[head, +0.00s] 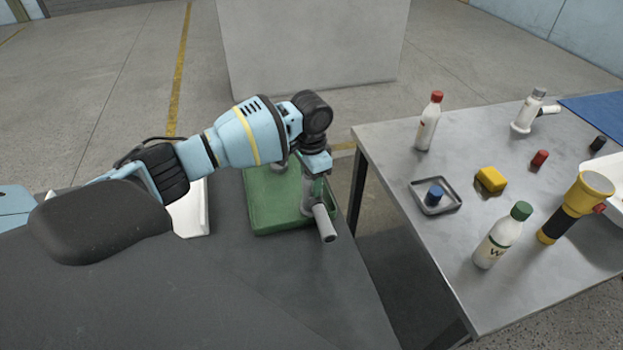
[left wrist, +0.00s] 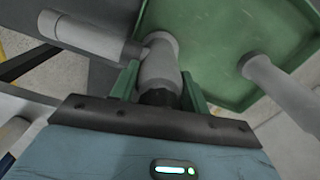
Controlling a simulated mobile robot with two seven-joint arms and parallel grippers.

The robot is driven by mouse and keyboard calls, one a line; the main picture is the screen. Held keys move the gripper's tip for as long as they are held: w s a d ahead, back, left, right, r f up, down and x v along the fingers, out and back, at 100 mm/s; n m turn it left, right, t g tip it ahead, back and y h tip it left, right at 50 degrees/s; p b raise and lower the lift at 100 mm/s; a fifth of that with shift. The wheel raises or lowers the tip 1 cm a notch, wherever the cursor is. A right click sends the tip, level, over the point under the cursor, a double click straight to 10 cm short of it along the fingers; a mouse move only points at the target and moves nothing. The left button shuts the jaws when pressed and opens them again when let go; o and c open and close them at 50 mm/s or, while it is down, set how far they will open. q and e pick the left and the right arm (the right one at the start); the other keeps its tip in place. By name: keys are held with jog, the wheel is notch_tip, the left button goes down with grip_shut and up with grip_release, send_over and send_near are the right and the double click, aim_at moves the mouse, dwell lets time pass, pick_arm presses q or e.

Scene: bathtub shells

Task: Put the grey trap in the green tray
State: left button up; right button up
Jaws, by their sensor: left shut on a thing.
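My left gripper (head: 316,190) is shut on the grey trap (head: 325,222), a pipe piece with a side branch. In the left wrist view the trap (left wrist: 158,68) sits between the green fingers of the gripper (left wrist: 160,88). The green tray (head: 265,212) lies under my left wrist, and the trap is at its right side with one pipe end sticking out past the rim. I cannot tell whether the trap touches the tray (left wrist: 215,30). A second grey pipe piece (left wrist: 280,85) shows in the tray. My right gripper is not in view.
A metal table (head: 400,150) stands at the right. It carries a red-capped bottle (head: 427,125), a green-capped bottle (head: 502,238), a yellow torch (head: 573,208), a yellow block (head: 491,179) and a small grey tray (head: 452,206). A gap separates it from the green tray.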

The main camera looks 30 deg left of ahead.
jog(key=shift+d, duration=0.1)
pick_arm(q)
jog(key=o, duration=1.4)
jog(key=shift+f, duration=0.1)
jog(key=shift+c, duration=0.2)
notch_tip(320, 180, up, 11)
jog(key=shift+f+p, duration=0.1)
jog(key=shift+p, duration=0.45)
jog(key=shift+r, duration=0.75)
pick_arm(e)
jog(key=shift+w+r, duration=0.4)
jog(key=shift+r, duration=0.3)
